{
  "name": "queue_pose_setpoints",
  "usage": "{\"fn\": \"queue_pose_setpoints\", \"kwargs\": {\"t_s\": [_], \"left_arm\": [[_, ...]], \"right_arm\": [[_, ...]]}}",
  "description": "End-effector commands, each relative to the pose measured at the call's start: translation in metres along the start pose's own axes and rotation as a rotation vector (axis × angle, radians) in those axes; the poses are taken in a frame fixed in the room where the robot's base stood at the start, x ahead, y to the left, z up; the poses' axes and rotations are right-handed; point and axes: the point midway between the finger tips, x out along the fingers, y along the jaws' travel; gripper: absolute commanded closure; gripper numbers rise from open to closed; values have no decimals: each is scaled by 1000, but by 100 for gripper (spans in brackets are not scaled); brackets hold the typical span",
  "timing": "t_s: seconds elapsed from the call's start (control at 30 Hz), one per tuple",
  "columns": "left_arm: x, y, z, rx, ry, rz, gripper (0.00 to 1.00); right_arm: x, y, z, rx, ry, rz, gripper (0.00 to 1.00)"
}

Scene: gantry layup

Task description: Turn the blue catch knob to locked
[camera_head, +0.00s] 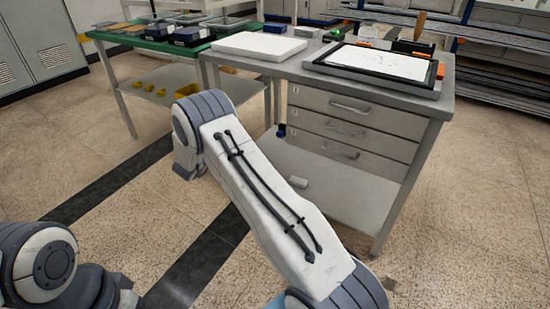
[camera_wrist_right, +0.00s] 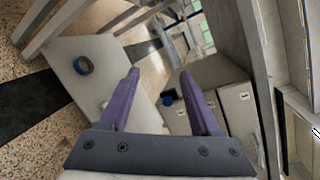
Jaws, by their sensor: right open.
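A small dark blue part that looks like the catch knob (camera_head: 281,130) shows at the left side of the drawer unit under the grey bench. In the right wrist view, the blue knob (camera_wrist_right: 168,101) shows beside the drawer fronts, small and between the finger lines. I cannot tell its turn position. My right gripper (camera_wrist_right: 160,73) has two purple fingers spread apart with nothing between them. The knob lies beyond the gripper, not touching it. My right gripper is hidden in the head view, where only its arm shows. My left gripper is out of view.
The drawer unit (camera_head: 346,112) stands under the grey bench (camera_head: 442,105). A blue ring (camera_wrist_right: 83,65) lies on a pale panel in the wrist view. A green-topped table (camera_head: 150,43) adjoins left.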

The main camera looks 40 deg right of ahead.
Motion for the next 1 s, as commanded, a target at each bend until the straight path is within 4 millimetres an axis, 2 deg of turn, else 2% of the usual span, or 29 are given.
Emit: {"fn": "queue_pose_setpoints", "kwargs": {"t_s": [0.03, 0.1, 0.23, 0.43, 0.8, 1.0], "left_arm": [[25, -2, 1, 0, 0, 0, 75], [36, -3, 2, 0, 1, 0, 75], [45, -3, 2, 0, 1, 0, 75], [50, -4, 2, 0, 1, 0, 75], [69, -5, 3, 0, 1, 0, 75], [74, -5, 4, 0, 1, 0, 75]], "right_arm": [[20, 16, -42, 66, 59, -89, 36], [32, 14, -76, 143, 116, -195, 36], [41, 11, -112, 222, 168, -318, 36], [56, 2, -125, 247, 182, -358, 36], [118, -18, -139, 244, 180, -355, 36], [135, -24, -142, 242, 178, -352, 36]]}}
